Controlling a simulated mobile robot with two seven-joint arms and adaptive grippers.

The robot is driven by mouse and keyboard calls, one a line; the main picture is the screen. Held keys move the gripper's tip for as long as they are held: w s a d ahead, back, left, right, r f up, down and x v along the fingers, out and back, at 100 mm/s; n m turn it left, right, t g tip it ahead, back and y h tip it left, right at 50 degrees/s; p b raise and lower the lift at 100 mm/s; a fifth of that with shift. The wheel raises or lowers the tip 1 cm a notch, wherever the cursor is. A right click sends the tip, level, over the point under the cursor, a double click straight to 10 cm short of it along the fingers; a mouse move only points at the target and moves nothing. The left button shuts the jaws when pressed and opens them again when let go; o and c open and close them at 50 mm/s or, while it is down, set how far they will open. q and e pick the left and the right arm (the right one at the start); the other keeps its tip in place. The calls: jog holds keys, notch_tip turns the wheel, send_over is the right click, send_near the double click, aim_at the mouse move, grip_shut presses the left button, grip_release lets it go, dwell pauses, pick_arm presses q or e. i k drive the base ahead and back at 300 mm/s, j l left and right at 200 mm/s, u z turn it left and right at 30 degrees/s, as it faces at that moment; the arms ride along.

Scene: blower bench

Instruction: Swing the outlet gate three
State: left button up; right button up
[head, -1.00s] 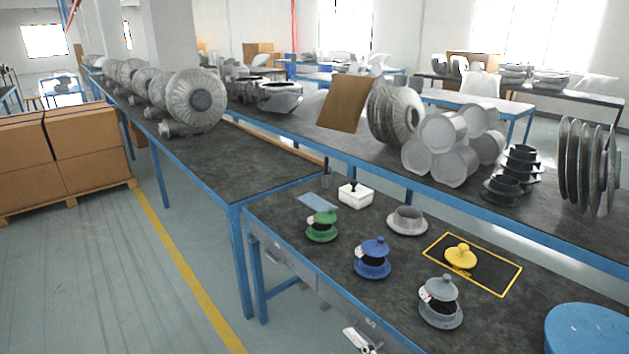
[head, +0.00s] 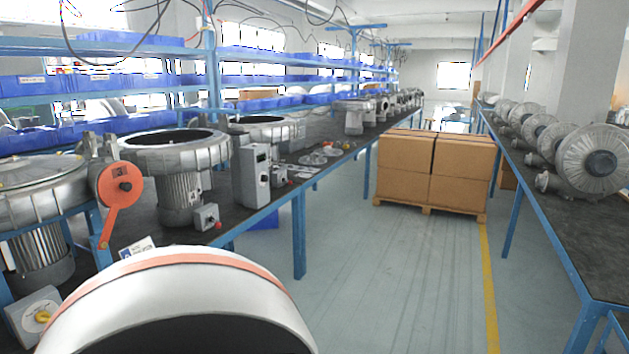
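An orange round plate with a lever arm (head: 121,188) is mounted on the side of the nearest blower (head: 40,190) at the far left. The lever hangs down and slightly left from its black hub. It looks like an outlet gate handle, but I cannot read a number on it. A small white card with a blue patch (head: 137,249) is below it, partly hidden. Neither of my grippers shows. A large white rounded part with an orange band, probably my own arm, fills the bottom left foreground and hides part of the bench.
A second blower (head: 180,165) stands on the bench, beside a small box with a red button (head: 207,217) and a tall grey box (head: 251,175). A box with a yellow knob (head: 40,317) is at lower left. Stacked cartons (head: 432,170) stand beyond the clear floor (head: 385,275).

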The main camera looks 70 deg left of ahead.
aim_at(121, 185)
jog(key=u, duration=3.25)
